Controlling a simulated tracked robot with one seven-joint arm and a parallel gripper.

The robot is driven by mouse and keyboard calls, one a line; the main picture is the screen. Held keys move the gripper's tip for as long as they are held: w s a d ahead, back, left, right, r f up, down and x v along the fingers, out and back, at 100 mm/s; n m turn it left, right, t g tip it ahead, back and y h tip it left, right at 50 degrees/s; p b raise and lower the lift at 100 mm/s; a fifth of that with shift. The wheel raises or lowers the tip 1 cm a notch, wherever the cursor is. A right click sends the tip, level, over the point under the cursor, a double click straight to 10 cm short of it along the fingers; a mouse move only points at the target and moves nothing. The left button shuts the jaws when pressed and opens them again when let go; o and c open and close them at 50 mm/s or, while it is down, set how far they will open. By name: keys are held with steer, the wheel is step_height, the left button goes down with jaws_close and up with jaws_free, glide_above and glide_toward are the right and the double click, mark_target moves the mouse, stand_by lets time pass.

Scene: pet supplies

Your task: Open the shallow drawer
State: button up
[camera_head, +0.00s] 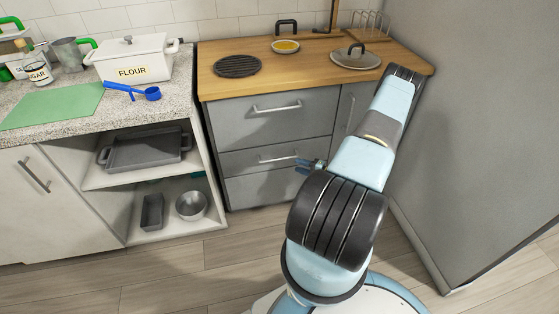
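A grey cabinet stands under a wooden worktop in the head view. Its top drawer (245,125) is tall and has a silver bar handle (277,107). Below it is a shallower drawer (240,161) with a similar handle (277,159). Both drawer fronts look flush with the cabinet. My gripper (299,166) is at the right end of the shallower drawer's handle, partly hidden by my arm. Its two fingertips look slightly apart with nothing visible between them. I cannot tell whether they touch the handle.
A tall grey appliance (465,130) stands close on the right. Open shelves at left hold a roasting tray (145,150) and a metal bowl (190,205). The wooden floor before the drawers is clear.

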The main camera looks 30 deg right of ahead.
steer(key=x, duration=1.1)
steer(key=shift+w+a, duration=0.1)
jaws_close()
steer(key=shift+f, duration=0.1)
